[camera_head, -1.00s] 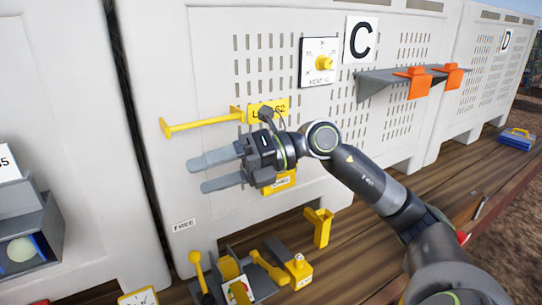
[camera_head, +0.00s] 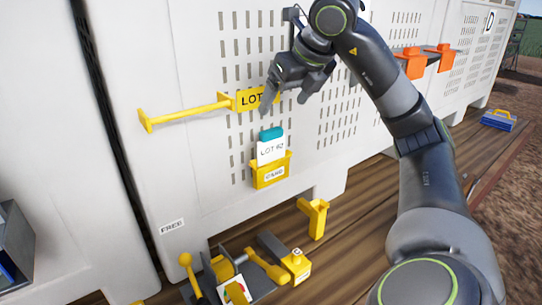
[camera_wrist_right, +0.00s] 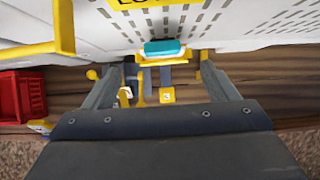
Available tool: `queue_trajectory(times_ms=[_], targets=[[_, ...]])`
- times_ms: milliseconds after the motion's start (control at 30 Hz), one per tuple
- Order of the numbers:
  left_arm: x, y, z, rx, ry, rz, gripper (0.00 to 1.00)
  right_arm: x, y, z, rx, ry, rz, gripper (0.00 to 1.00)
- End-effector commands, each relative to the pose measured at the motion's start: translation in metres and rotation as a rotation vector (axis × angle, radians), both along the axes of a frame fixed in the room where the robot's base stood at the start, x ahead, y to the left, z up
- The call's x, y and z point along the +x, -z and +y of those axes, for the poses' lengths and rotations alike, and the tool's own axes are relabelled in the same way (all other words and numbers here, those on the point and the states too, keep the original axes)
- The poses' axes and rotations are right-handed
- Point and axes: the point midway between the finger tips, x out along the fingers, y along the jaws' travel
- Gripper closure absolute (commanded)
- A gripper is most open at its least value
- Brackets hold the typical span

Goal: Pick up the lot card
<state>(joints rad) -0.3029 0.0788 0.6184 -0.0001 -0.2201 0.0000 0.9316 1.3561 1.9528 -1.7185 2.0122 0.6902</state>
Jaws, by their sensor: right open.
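The lot card (camera_head: 271,151) is white, reads "LOT 62" and has a teal top edge. It stands upright in a yellow holder (camera_head: 270,176) on the white panel. My right gripper (camera_head: 284,100) is open and empty above the card, with its fingers pointing down, apart from it. In the right wrist view, the card's teal top (camera_wrist_right: 162,47) shows between and beyond the two open fingers (camera_wrist_right: 158,72). The card's face is hidden there. My left gripper is not in view.
Below are a grey tray with yellow tools (camera_head: 262,266) and a yellow bracket (camera_head: 314,218). Orange clips (camera_head: 412,62) sit on a shelf at right.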

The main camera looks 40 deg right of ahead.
Motion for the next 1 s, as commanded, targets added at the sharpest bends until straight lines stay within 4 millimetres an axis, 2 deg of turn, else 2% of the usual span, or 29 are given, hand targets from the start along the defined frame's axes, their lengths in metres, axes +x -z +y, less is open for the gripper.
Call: queue_trajectory(times_ms=[33,200,400,567,1000], targets=[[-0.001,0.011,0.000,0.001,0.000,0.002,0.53,0.007,0.016,0.000,0.003,-0.003,0.003,0.20],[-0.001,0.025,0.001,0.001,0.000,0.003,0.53,0.026,0.046,-0.002,0.004,-0.003,0.002,0.20],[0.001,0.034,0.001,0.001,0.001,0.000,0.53,0.039,0.063,-0.004,0.002,-0.002,0.000,0.20],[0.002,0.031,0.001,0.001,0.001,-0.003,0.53,0.042,0.067,-0.005,0.001,-0.003,0.002,0.20],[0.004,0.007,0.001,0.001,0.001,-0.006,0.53,0.061,0.106,-0.010,0.002,-0.005,0.003,0.20]])
